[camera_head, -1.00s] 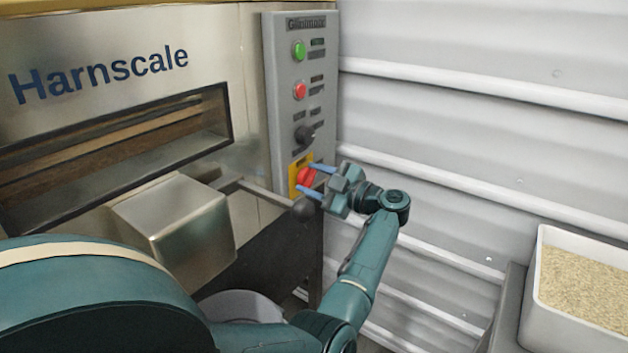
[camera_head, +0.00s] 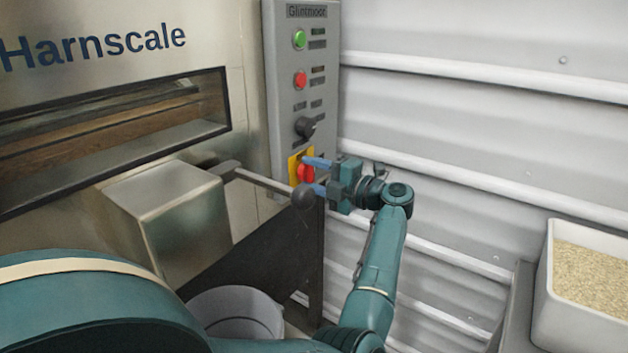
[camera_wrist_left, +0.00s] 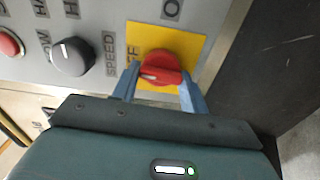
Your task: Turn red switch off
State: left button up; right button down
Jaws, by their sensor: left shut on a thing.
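The red switch (camera_head: 306,173) is a rotary knob on a yellow plate low on the grey control panel (camera_head: 284,100). In the left wrist view the red switch (camera_wrist_left: 162,69) sits on its yellow plate (camera_wrist_left: 190,45), with its white-marked grip bar lying roughly across the picture. My left gripper (camera_head: 316,175) is at the panel, its blue fingers on either side of the switch. In the left wrist view the left gripper (camera_wrist_left: 160,88) is shut on the red knob, one finger at each end. My right gripper is not in view.
A black knob (camera_head: 305,127), a red button (camera_head: 300,80) and a green button (camera_head: 299,40) are above on the panel. A ball-ended lever (camera_head: 265,182) runs close below the gripper. A bucket (camera_head: 236,312) stands below. A tub of granules (camera_head: 545,290) is at the right.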

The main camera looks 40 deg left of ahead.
pick_arm(q)
jog(key=shift+n, duration=0.4)
jog(key=o, duration=1)
jog(key=shift+d, duration=0.15)
